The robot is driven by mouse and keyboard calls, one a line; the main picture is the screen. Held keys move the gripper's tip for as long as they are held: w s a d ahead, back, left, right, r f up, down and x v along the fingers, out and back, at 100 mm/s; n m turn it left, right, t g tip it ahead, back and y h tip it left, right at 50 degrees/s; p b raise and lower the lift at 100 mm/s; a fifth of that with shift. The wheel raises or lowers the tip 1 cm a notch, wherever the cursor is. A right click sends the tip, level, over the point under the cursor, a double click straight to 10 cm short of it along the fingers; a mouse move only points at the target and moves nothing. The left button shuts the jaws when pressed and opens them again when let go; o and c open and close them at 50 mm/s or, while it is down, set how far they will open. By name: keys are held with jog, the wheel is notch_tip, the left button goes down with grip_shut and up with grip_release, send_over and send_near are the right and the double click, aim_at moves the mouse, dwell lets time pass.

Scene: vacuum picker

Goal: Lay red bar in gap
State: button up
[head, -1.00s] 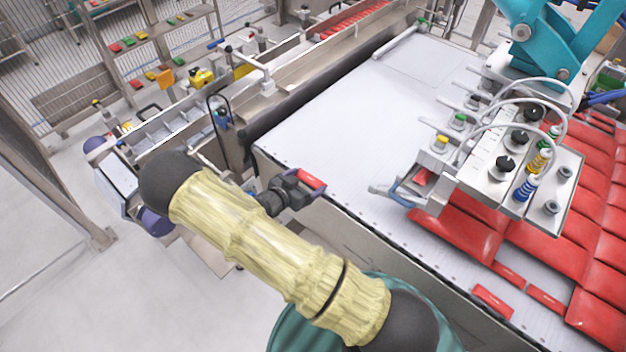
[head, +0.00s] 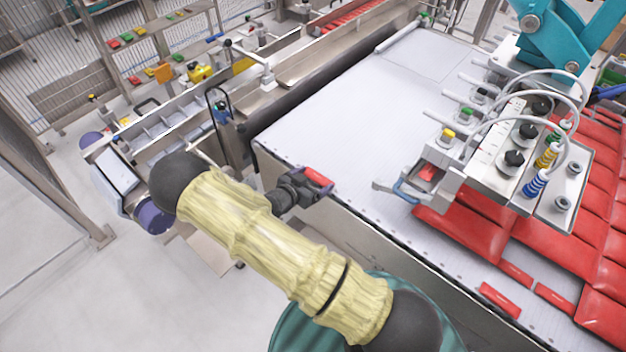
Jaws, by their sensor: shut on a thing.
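My gripper (head: 316,190) is shut on a red bar (head: 317,177) near the front left edge of the white belt table (head: 340,120). The bar shows between the dark fingers, with part of it hidden by them. On the right of the table lie rows of large red packs (head: 460,232). Along the front edge, small red bars (head: 500,300) lie near these packs, with narrow strips of bare belt between them. I cannot tell which strip is the gap; the picker head hides part of the rows.
A metal picker head (head: 500,160) with suction hoses hangs over the red packs, under a teal arm (head: 560,40). A metal conveyor channel (head: 310,75) runs along the left. The middle of the white table is clear.

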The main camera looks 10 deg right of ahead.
jog(key=o, duration=0.8)
jog(key=shift+a, duration=0.15)
jog(key=b+v, duration=0.2)
jog(key=v, duration=0.5)
jog(key=shift+s+r, duration=0.2)
jog(key=shift+r, duration=0.1)
jog(key=shift+w+d, duration=0.1)
jog(key=shift+d, duration=0.1)
